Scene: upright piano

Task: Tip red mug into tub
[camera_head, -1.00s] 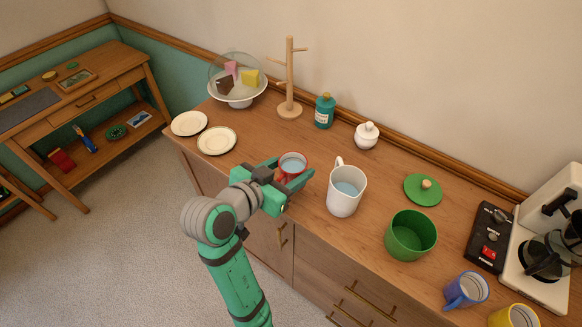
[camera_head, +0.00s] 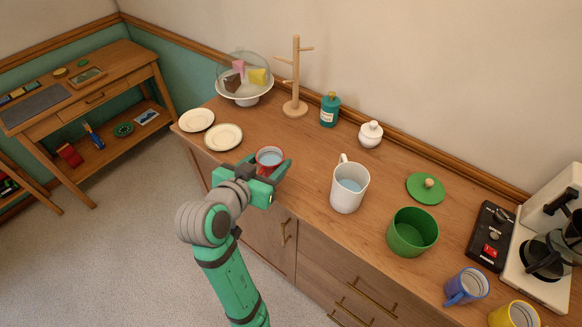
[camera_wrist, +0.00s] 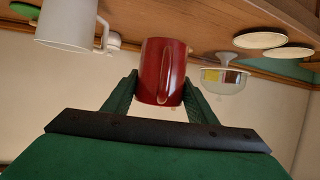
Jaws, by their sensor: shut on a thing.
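The red mug (camera_head: 269,156) is upright and holds pale bluish liquid. My gripper (camera_head: 268,166) is shut on it, with one finger on each side. The mug is over the front part of the wooden sideboard, left of the white jug; its height above the top is hard to tell. The wrist view, which is upside down, shows the red mug (camera_wrist: 162,75) between the fingers of my gripper (camera_wrist: 161,88), its handle towards the camera. The green tub (camera_head: 412,233) stands open on the sideboard to the right, beyond the white jug. Its visible inside looks empty.
The white jug (camera_head: 349,188), holding liquid, stands between mug and tub. A green lid (camera_head: 425,188) lies behind the tub. Blue (camera_head: 466,288) and yellow (camera_head: 514,316) mugs stand right of it. Plates (camera_head: 223,137), a cake stand (camera_head: 245,90) and a wooden mug tree (camera_head: 294,80) are behind left.

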